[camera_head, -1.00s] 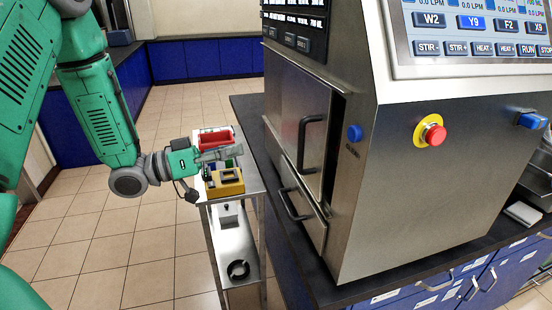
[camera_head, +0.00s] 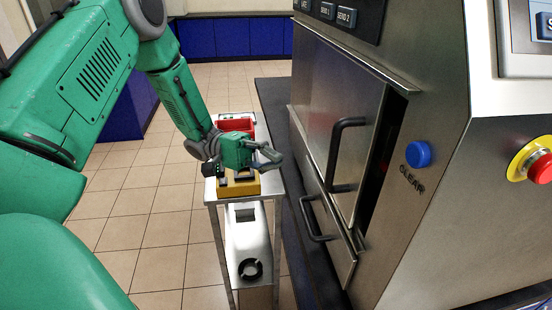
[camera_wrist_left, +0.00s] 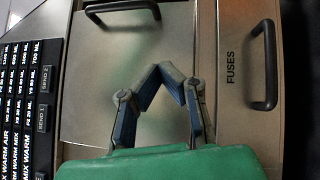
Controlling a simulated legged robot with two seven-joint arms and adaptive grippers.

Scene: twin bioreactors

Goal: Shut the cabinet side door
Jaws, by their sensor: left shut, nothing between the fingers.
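The cabinet side door (camera_head: 340,85) is a steel panel with a black bar handle (camera_head: 340,150). It stands ajar, with a dark gap along its right edge in the head view. My left gripper (camera_head: 270,156) is shut and empty, to the left of the door and apart from it. In the left wrist view my closed fingers (camera_wrist_left: 168,75) are in front of the door panel (camera_wrist_left: 100,60), whose handle (camera_wrist_left: 122,8) shows at the top. I cannot tell the exact distance to the panel. My right gripper is out of view.
Below the door is a drawer (camera_head: 328,222), labelled FUSES in the left wrist view (camera_wrist_left: 232,110), with its own handle. A blue CLEAR button (camera_head: 418,154) sits right of the door. A steel cart (camera_head: 237,215) holds a yellow device (camera_head: 238,186) and red bin (camera_head: 235,124) beneath my arm.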

